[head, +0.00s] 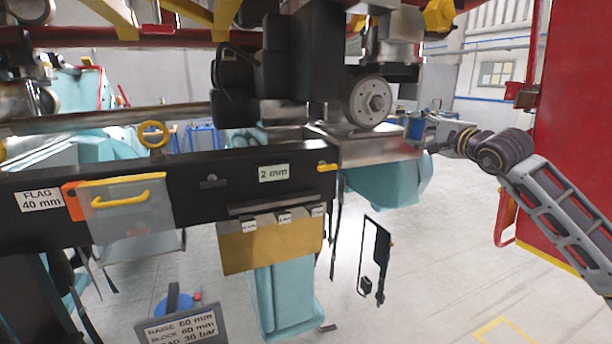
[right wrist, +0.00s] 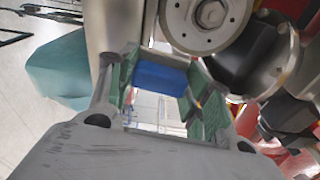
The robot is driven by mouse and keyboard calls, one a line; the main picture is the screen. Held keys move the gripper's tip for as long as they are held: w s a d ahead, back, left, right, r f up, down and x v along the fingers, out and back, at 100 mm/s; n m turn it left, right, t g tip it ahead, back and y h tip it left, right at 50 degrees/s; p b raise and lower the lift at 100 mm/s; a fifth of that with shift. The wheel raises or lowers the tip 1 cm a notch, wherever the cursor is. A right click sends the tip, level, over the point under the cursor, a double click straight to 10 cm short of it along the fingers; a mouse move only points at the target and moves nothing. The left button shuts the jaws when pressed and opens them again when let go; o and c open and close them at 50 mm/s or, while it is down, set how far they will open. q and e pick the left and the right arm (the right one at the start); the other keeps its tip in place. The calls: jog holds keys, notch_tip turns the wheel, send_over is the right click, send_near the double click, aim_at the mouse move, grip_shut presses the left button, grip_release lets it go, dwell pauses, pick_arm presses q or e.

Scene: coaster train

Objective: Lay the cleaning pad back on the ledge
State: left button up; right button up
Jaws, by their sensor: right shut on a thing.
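My right gripper (head: 428,138) reaches in from the right to the end of a grey metal ledge (head: 365,150). It is shut on the blue cleaning pad (head: 414,127), which it holds at the right end of the ledge, close to a round metal wheel (head: 369,102). In the right wrist view the blue pad (right wrist: 161,77) sits between the green-lined fingers. I cannot tell whether the pad touches the ledge, as the fingers hide part of it. My left gripper is not in view.
A black beam (head: 230,178) carries labels and a yellow-handled flap (head: 125,205) on the left. Red structure (head: 575,130) stands at the right, behind my arm. A teal housing (head: 390,182) lies below the ledge. The floor at the lower right is mostly free.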

jog(key=s+f+n+y, duration=0.1)
jog(key=s+f, duration=0.1)
jog(key=f, duration=1.3)
jog(key=s+f+y, duration=0.1)
jog(key=s+f, duration=0.1)
jog(key=f, duration=1.4)
jog(key=s+d+f+n+g+y, duration=0.1)
jog(key=s+d+f, duration=0.1)
jog(key=s+f, duration=1.85)
jog(key=a+f+m+t+h, duration=0.1)
jog(key=a+f+m+h, duration=0.1)
jog(key=a+m+h, duration=0.3)
jog(key=shift+w+a+t+h, duration=0.35)
jog(key=shift+a+h, duration=1.45)
jog(key=shift+a, duration=0.8)
jog(key=shift+a, duration=0.1)
